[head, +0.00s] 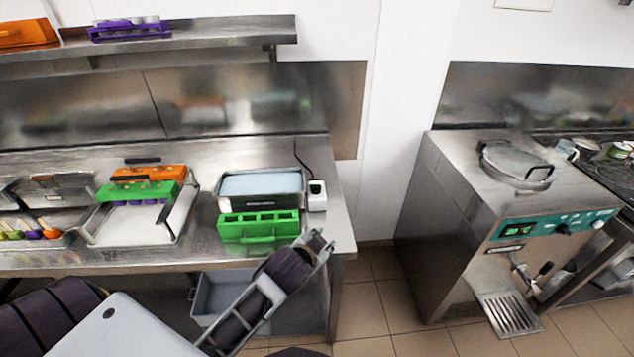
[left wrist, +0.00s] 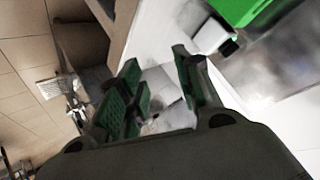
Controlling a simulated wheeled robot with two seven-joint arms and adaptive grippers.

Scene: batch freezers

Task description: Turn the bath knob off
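A metal bath (head: 285,203) with pale contents stands on the left steel counter. A small white box (head: 317,202) with a small green mark and a black cable sits at its right end; a knob on it is too small to make out. In the left wrist view the white box (left wrist: 207,36) shows at upper right with a dark end. My left gripper (head: 323,241) is just in front of and below the white box, near the counter's front edge, apart from it. Its green-padded fingers (left wrist: 157,62) are spread and empty. My right gripper is not in view.
A green mold (head: 262,235) stands in front of the bath, close to my left gripper. A metal tray (head: 105,236) with green and orange molds is to the left. A grey bin (head: 204,298) is under the counter. The batch freezer (head: 460,215) stands right, across a floor gap.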

